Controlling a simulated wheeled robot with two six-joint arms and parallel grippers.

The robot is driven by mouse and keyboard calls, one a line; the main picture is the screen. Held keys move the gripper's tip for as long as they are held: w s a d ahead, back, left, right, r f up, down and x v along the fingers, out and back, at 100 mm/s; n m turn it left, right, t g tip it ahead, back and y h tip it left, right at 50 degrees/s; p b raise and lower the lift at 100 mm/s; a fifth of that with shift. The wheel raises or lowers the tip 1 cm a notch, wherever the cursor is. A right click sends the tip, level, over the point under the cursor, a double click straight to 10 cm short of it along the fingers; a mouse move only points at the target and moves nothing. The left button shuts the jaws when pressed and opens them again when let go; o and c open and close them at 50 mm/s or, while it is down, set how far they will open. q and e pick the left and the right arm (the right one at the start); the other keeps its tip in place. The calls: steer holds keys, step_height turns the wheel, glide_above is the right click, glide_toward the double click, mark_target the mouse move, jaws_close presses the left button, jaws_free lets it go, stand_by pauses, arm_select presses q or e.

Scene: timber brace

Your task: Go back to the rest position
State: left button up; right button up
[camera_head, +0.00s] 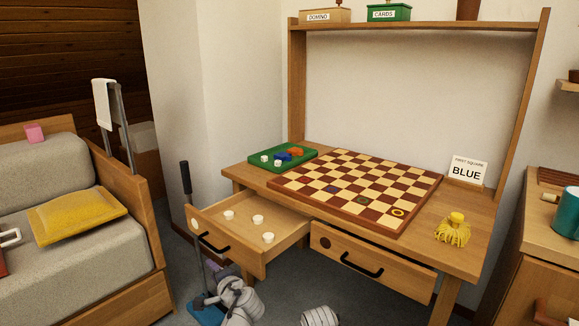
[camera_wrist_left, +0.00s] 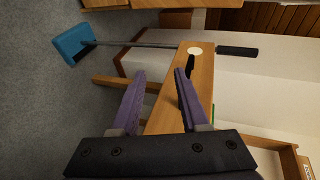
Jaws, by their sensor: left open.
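My left gripper (camera_head: 222,269) is low in front of the desk, below the open left drawer, partly hidden by my own arm. In the left wrist view its two purple fingers (camera_wrist_left: 157,75) are apart with nothing between them. The wooden drawer front with a dark handle (camera_wrist_left: 189,66) and a pale round mark (camera_wrist_left: 195,50) shows beyond the fingers; I cannot tell whether they touch it. My right gripper is not in view.
The left drawer (camera_head: 262,256) stands open with white pieces inside; the right drawer (camera_head: 370,262) is slightly out. A checkerboard (camera_head: 356,186) and green tray (camera_head: 270,167) lie on the desk. A blue-footed pole (camera_head: 186,180) stands beside the drawer.

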arm_select(q)
steer(key=s+d+f+n+g+h+p, duration=0.2)
steer(key=s+d+n+g+h+p, duration=0.15)
steer(key=s+d+g, duration=0.45)
steer(key=s+d+f+n+g+h+p, duration=0.25)
steer(key=s+d+g+h+p, duration=0.2)
steer(key=s+d, duration=0.7)
step_height(320, 180, up, 37)
steer(key=s+a+p, duration=0.1)
steer(key=p, duration=3.6)
steer(key=shift+s+a+t+y+p, duration=0.2)
steer(key=shift+t+y+p, duration=0.1)
steer(key=shift+t+p, duration=0.15)
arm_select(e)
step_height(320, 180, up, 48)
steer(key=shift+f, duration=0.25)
